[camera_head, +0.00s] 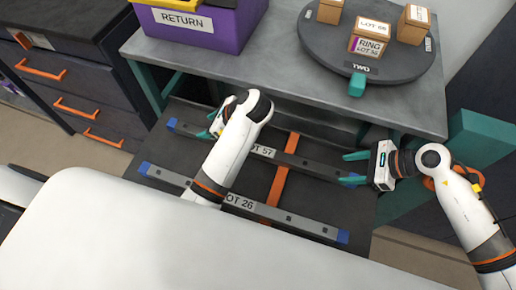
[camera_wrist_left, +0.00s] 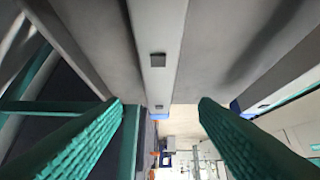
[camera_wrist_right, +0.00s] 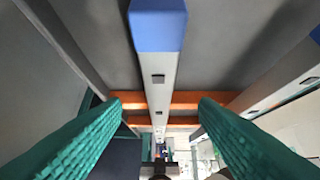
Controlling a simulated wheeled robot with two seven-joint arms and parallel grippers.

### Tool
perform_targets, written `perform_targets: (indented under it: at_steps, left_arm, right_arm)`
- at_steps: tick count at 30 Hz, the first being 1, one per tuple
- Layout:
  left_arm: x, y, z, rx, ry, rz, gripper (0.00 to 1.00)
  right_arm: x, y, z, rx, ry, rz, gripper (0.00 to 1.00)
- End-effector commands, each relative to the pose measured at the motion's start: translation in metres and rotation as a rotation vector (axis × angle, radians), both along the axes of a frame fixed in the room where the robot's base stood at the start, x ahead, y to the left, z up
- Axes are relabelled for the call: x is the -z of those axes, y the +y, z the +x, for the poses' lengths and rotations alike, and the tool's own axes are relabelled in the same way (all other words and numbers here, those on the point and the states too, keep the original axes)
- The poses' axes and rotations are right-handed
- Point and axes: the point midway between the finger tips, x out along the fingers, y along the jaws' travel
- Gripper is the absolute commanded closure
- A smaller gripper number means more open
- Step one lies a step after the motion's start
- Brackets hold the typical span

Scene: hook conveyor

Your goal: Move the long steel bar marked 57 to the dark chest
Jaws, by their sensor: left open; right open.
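The long steel bar marked 57 (camera_head: 315,168) is grey with blue ends and lies on the low dark shelf, partly hidden behind my left arm. My left gripper (camera_head: 207,125) is open over its left part; the bar (camera_wrist_left: 158,60) runs between the fingers in the left wrist view. My right gripper (camera_head: 343,168) is open at its right end. In the right wrist view the blue end (camera_wrist_right: 158,28) and the bar line up between the open fingers. I cannot tell whether any finger touches it. The dark chest (camera_head: 65,75) with orange handles stands at the left.
A parallel bar marked 26 (camera_head: 290,219) lies nearer on the shelf. An orange strip (camera_head: 278,185) crosses under the bars. The grey tabletop (camera_head: 275,65) above carries a purple RETURN bin (camera_head: 230,30) and a dark turntable (camera_head: 325,45) with small boxes.

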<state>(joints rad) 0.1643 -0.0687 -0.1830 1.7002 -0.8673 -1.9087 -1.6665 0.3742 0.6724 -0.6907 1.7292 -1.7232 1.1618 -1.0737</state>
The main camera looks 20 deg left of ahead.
Motion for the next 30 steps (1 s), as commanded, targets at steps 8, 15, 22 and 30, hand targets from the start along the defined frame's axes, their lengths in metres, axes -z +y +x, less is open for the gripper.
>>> perform_targets:
  at_steps: [8, 15, 22, 30]
  left_arm:
    - [0.024, 0.025, -0.001, -0.001, 0.004, 0.002, 0.45]
    - [0.046, 0.046, 0.0, -0.002, 0.002, 0.001, 0.45]
    - [0.053, 0.053, 0.0, -0.001, 0.001, 0.001, 0.45]
    - [0.052, 0.053, 0.0, -0.001, 0.001, 0.001, 0.57]
  right_arm:
    - [0.024, 0.025, -0.001, -0.001, 0.004, 0.003, 0.45]
    - [0.046, 0.046, 0.0, 0.001, 0.002, 0.002, 0.45]
    - [0.052, 0.052, 0.0, 0.0, 0.0, -0.001, 0.45]
    - [0.052, 0.052, 0.0, 0.0, 0.0, 0.0, 0.57]
